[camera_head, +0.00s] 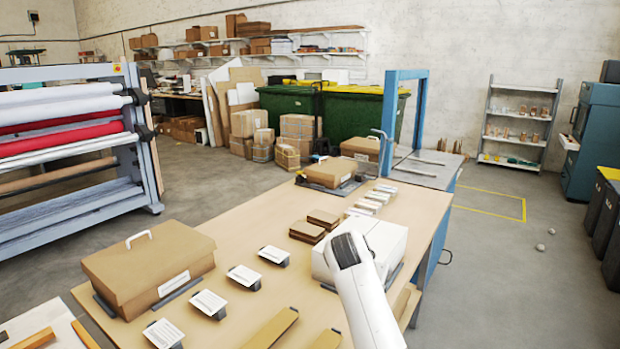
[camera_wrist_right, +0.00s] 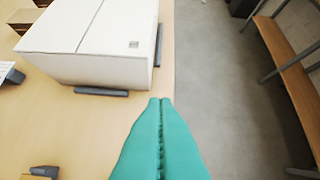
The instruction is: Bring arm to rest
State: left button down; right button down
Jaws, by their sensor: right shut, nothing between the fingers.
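My right gripper (camera_wrist_right: 160,102) shows in the right wrist view as two teal fingers pressed together with nothing between them. Its tips point at the table's edge, beside a white box (camera_wrist_right: 95,45) and apart from it in the picture. In the head view my white right arm (camera_head: 365,295) rises from the bottom edge and covers part of the white box (camera_head: 385,237). My right fingers cannot be made out there. My left arm and gripper are not in view.
The wooden table (camera_head: 262,215) carries a brown carton (camera_head: 150,265), several white label cards (camera_head: 244,276), brown blocks (camera_head: 307,232) and another carton (camera_head: 330,172). A blue frame (camera_head: 388,115) stands at the far end. Bare floor (camera_head: 510,260) lies right of the table.

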jog(key=s+d+f+n+g+y, duration=0.1)
jog(key=s+d+f, duration=0.2)
jog(key=s+f, duration=0.6)
jog(key=s+d+f+n+g+y, duration=0.1)
jog(key=s+d+f+n, duration=0.15)
jog(key=s+f, duration=0.6)
jog(key=s+d+n+g+y, duration=0.1)
jog(key=s+n, duration=0.1)
jog(key=s, duration=1.1)
jog(key=s+d+n+y, duration=0.1)
jog(key=s+n+y, duration=0.15)
jog(key=s, duration=1.15)
notch_tip(320, 180, down, 27)
jog(key=g, duration=0.1)
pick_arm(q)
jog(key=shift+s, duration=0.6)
pick_arm(e)
jog(key=s+d+f+g+h, duration=0.1)
jog(key=s+d+f, duration=0.1)
jog(key=s+f, duration=1.4)
jog(key=shift+s+d+g, duration=0.3)
jog(key=shift+s+d, duration=0.1)
jog(key=shift+s, duration=0.25)
